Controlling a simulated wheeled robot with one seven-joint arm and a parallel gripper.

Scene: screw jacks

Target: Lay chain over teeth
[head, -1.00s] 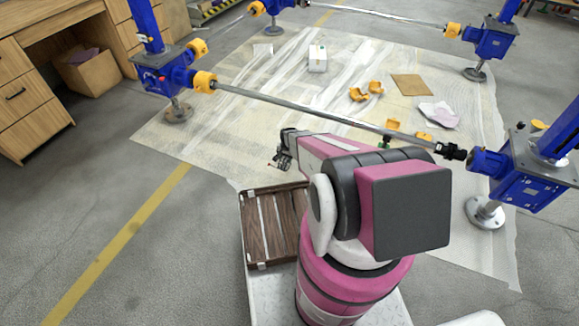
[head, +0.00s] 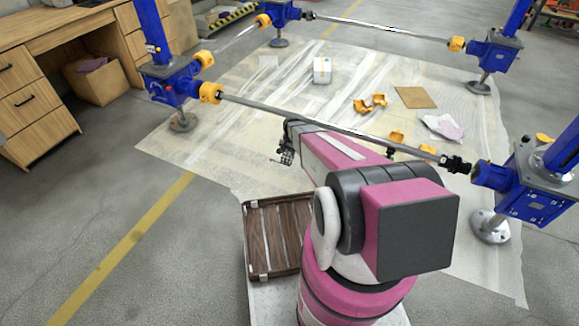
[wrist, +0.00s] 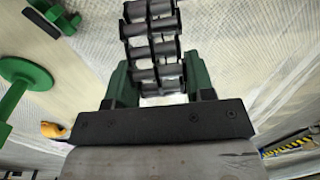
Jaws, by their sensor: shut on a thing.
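My gripper (wrist: 156,85) is shut on a grey roller chain (wrist: 152,40) with two rows of rollers. In the wrist view the chain stands between the green fingers and runs out of the top of the picture. In the head view the dark chain (head: 286,157) shows small at the end of my arm, on the near side of the long front shaft. A black coupling (head: 455,163) sits at the right end of that shaft, by the right jack. I cannot make out any teeth, and the wrist view shows no coupling that I can identify.
Blue screw jacks (head: 172,82) stand at the corners, joined by shafts (head: 315,120). Orange covers (head: 370,104), a white box (head: 322,70) and a brown sheet (head: 415,97) lie on the plastic sheeting. A slatted wooden tray (head: 257,240) is beside my arm. The wrist view shows a green disc-ended part (wrist: 22,78).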

